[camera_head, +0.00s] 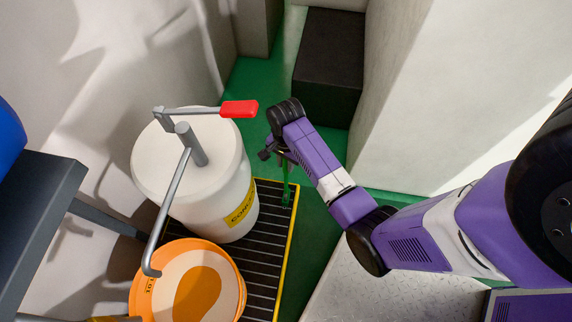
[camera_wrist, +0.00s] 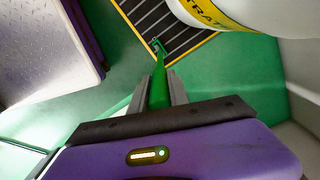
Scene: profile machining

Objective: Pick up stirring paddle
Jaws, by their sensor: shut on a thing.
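The stirring paddle (camera_wrist: 158,92) is green and thin. In the wrist view its shaft sits between the two grey fingers of my gripper (camera_wrist: 160,86), which is shut on it. Its far end points away from the gripper, over the edge of the black slatted platform. In the head view the paddle (camera_head: 286,188) hangs roughly upright below my gripper (camera_head: 284,158), to the right of the white drum. I cannot tell whether its lower end touches the platform. My arm hides part of its top.
The white drum (camera_head: 190,165) carries a grey pump with a red handle (camera_head: 239,109) close left of my gripper. An orange bucket (camera_head: 238,275) stands in front of it. Both are on the yellow-edged slatted platform (camera_head: 268,220). A black block (camera_head: 328,75) stands behind. Green floor shows between.

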